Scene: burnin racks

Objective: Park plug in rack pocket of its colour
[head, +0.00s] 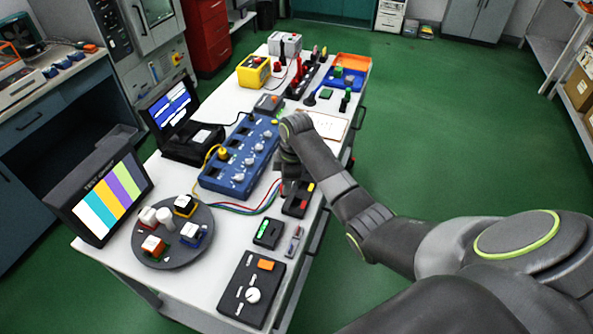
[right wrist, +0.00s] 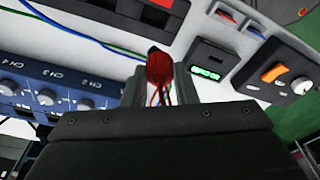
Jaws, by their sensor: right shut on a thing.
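My right gripper (right wrist: 158,82) is shut on a red plug (right wrist: 158,66), which stands between its two fingers in the right wrist view. Thin red leads show below the plug's head. In the head view the wrist hangs over the table beside the blue channel box (head: 240,157), and the plug is hidden there. A small black rack (head: 292,208) with red and yellow marks lies just in front of the gripper. It also shows in the right wrist view (right wrist: 150,14), above and apart from the plug. My left gripper is not in view.
Red, green and blue wires (head: 240,209) run across the white table beside the rack. A green-lit meter (head: 268,233), a black control box (head: 250,290) and a round turntable (head: 172,258) stand nearer. A colour-striped monitor (head: 108,198) stands left. Green floor lies right of the table.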

